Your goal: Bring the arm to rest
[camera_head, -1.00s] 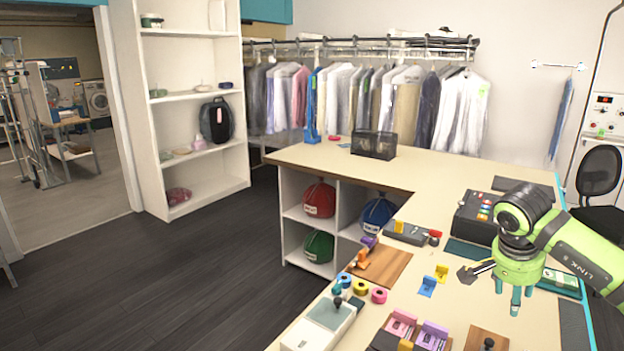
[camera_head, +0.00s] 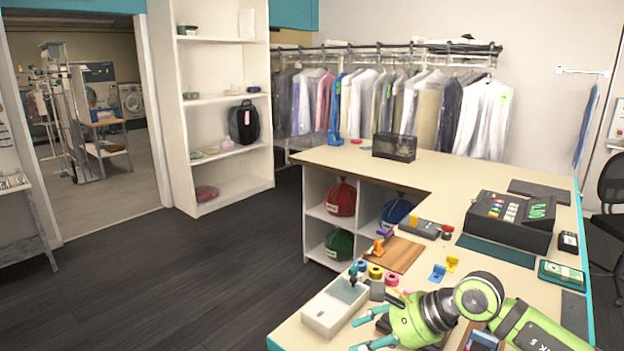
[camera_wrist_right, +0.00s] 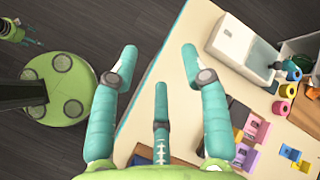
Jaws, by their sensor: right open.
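My right arm comes in from the right in the head view, low over the near part of the counter. My right gripper (camera_head: 362,333) points left, near the counter's front edge. In the right wrist view the gripper (camera_wrist_right: 159,62) has its teal fingers spread, with nothing between them but the counter edge and dark floor. A green part with teal fingers, my left gripper (camera_wrist_right: 28,40), shows small at the top left of that view; its opening is unclear. No left arm shows in the head view.
The counter (camera_head: 340,160) holds a white box-shaped device (camera_head: 333,305) close to the right gripper, coloured tape rolls, small clips and a dark cash register (camera_head: 510,220). A clothes rail (camera_head: 400,50) stands behind. Open dark floor (camera_head: 190,270) lies left of the counter.

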